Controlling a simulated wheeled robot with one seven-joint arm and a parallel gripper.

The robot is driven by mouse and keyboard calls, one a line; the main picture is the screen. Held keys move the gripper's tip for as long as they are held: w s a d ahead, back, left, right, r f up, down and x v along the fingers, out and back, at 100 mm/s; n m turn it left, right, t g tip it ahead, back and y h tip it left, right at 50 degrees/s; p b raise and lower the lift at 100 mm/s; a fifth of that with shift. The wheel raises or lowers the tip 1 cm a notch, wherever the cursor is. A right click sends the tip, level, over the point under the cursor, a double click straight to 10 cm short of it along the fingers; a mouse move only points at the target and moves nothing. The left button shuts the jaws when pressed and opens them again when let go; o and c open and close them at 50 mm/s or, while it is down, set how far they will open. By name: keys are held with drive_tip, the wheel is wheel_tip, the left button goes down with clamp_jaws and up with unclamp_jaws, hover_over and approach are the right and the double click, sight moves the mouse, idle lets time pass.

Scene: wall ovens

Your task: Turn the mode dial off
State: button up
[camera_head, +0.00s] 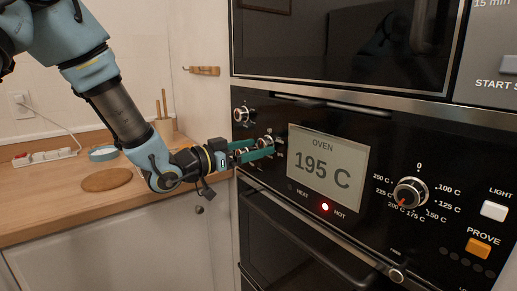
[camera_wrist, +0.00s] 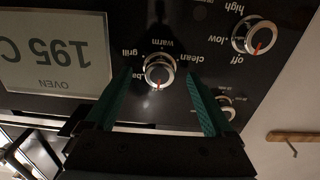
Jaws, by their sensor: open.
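The mode dial (camera_wrist: 158,70) is a round silver knob with a dark face and a red mark. Around it are the labels grill, warm and clean, with another partly hidden at its left. In the wrist view its red mark lies toward the lower edge, on the side facing my gripper's palm. My gripper (camera_wrist: 159,78) is open, with one green finger on each side of the dial; I cannot tell whether they touch it. In the head view my gripper (camera_head: 264,147) reaches the panel left of the oven display, its fingers partly covering the dial (camera_head: 267,139).
The oven display (camera_head: 327,165) reads 195 C, and a red HOT light (camera_head: 325,207) glows. Another knob (camera_wrist: 257,36), labelled off, low and high, is close by. A temperature dial (camera_head: 410,194) is at right. A wooden counter (camera_head: 60,215) lies at left.

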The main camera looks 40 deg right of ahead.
drive_tip(key=a+b, duration=0.1)
drive_tip(key=a, duration=0.8)
drive_tip(key=shift+w+b, duration=0.25)
drive_tip(key=shift+b, duration=0.15)
drive_tip(key=shift+w+a+f, duration=0.1)
drive_tip(key=shift+a, duration=0.05)
drive_tip(key=w+a+f+n+t+y, duration=0.4)
drive_tip(key=w+a+f+n+y, duration=0.15)
drive_tip(key=w+a, duration=0.35)
drive_tip(key=w+a+f+n+t+y, duration=0.4)
drive_tip(key=w+a+t+y, duration=0.15)
drive_tip(key=a, duration=0.55)
drive_tip(key=s+a+f+n+g+y, duration=0.25)
drive_tip(key=a+n+y, duration=0.2)
drive_tip(key=a, duration=0.65)
drive_tip(key=s+a+f+n+g+y, duration=0.1)
drive_tip(key=s+a+n+g+y, duration=0.1)
drive_tip(key=s+a, duration=0.5)
drive_tip(key=shift+s+a+f+n+g+p, duration=0.2)
drive_tip(key=shift+s+f+n+g+p, duration=0.3)
drive_tip(key=shift+s+g, duration=0.6)
drive_tip(key=shift+w+r, duration=0.15)
drive_tip(key=shift+r, duration=0.05)
